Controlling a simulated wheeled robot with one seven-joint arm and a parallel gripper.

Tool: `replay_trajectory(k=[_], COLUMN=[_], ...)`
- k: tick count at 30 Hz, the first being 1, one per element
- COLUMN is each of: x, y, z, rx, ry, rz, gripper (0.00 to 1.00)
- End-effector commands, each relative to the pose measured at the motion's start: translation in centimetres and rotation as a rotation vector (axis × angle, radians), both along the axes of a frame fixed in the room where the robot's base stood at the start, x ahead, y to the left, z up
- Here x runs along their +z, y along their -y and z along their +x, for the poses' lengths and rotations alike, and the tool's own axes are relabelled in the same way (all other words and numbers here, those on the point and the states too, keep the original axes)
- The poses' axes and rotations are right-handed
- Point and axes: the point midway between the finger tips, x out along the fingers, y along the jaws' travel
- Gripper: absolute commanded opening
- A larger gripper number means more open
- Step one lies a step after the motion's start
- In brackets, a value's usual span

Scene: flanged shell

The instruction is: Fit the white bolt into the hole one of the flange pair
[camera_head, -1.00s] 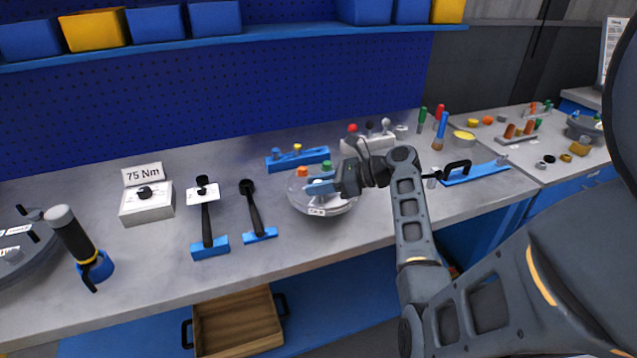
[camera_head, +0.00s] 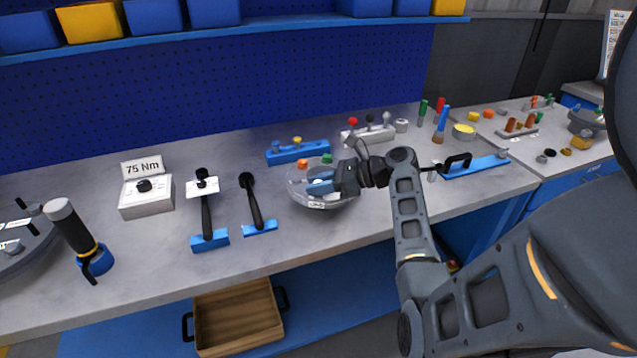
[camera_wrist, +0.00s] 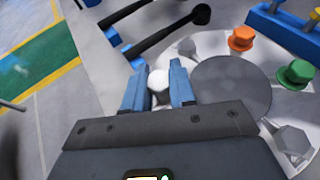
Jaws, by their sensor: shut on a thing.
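The white bolt (camera_wrist: 158,80) is between the blue fingertips of my gripper (camera_wrist: 159,88) in the wrist view; its lower part is hidden. My gripper (camera_head: 322,186) is shut on it, over the near left part of the round grey flanged shell (camera_head: 330,202). The shell also shows in the wrist view (camera_wrist: 260,58), with an orange bolt (camera_wrist: 241,38), a green bolt (camera_wrist: 296,73) and a grey bolt (camera_wrist: 291,140) around its rim. The hole under the white bolt is hidden, so I cannot tell whether the bolt is in it.
Two black-handled tools on blue stands (camera_head: 208,240) (camera_head: 258,228) lie left of the shell. A blue rack (camera_head: 297,153) and a pale rack (camera_head: 368,135) with knobs stand behind it. A 75 Nm box (camera_head: 146,198) is farther left.

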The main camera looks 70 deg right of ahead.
Motion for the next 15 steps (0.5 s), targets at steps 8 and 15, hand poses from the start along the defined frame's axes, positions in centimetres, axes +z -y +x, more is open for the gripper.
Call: replay_trajectory(k=[8,15], x=[-0.63,-0.81], y=[0.00,0.00], z=[0.01,-0.01], rx=[0.000,0.000], ry=[0.000,-0.001], rz=[0.000,0.001], gripper=[0.00,0.40])
